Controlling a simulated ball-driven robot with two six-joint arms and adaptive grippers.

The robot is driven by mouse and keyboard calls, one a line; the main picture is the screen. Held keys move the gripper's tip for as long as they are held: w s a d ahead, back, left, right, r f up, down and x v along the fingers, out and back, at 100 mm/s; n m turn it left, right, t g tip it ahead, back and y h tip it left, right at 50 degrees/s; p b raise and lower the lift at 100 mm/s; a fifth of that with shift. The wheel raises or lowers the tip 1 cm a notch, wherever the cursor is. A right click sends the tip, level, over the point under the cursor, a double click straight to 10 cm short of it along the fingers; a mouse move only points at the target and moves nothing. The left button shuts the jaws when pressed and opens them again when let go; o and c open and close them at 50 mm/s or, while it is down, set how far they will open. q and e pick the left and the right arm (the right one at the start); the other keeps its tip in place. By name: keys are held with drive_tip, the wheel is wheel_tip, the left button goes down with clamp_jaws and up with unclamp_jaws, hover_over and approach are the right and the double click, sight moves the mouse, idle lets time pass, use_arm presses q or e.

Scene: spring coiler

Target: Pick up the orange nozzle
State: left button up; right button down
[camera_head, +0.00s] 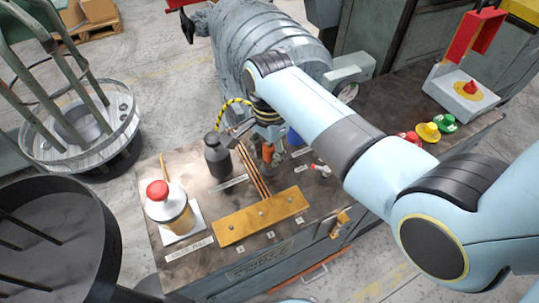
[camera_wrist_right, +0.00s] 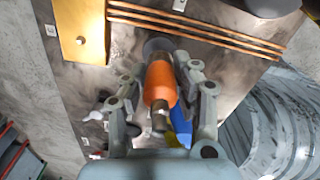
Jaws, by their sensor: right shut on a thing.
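The orange nozzle (camera_wrist_right: 160,84) is between the fingers of my right gripper (camera_wrist_right: 158,74) in the right wrist view, with its narrow metal tip towards the camera. The gripper is shut on it. In the head view, the orange nozzle (camera_head: 267,152) shows as a small patch below my right gripper (camera_head: 264,146), partly hidden by the fingers. It is over the dark bench top, near the ends of the copper rods; I cannot tell whether it touches the bench. My left gripper is not in view.
A blue nozzle (camera_wrist_right: 181,126) is close beside the gripper. A dark grey bottle (camera_head: 217,158), copper rods (camera_head: 254,172) and a brass plate (camera_head: 262,217) are on the bench. A red-capped jar (camera_head: 168,207) stands at left. Coloured buttons (camera_head: 428,131) are at right.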

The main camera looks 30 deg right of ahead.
drive_tip(key=r, duration=0.1)
drive_tip(key=d+r, duration=0.1)
drive_tip(key=r, duration=0.1)
drive_tip(key=shift+s, duration=0.15)
drive_tip(key=s+d+r, duration=0.3)
drive_tip(key=d+r, duration=0.3)
drive_tip(key=d, duration=0.4)
drive_tip(key=shift+s+r, duration=0.2)
idle(0.3)
